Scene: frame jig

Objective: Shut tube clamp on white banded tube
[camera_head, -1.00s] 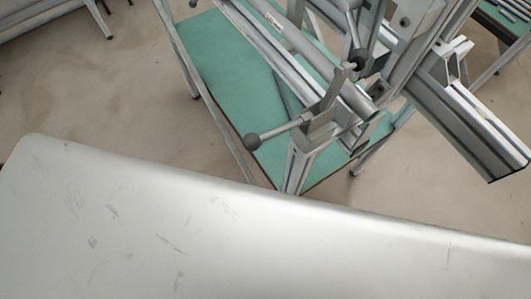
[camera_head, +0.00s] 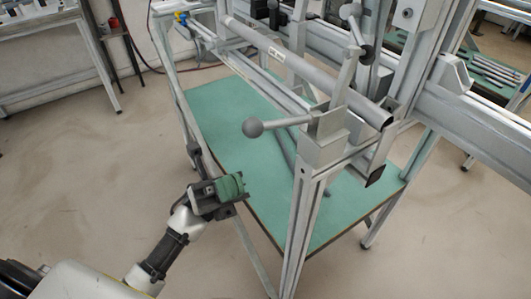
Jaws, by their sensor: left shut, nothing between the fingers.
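A grey tube (camera_head: 325,82) with a white band (camera_head: 277,52) lies slanted along the top of the frame jig. Near its lower right end is a tube clamp (camera_head: 320,145). The clamp's lever sticks out to the left and ends in a grey ball knob (camera_head: 252,127). A flat arm (camera_head: 345,78) stands up beside the tube, so the clamp looks open. My left gripper (camera_head: 232,187) is shut and empty. It is below and left of the ball knob, apart from it, in front of the jig's green shelf. My right gripper is not in view.
Other benches stand at the upper left and right. The floor left of the jig is clear.

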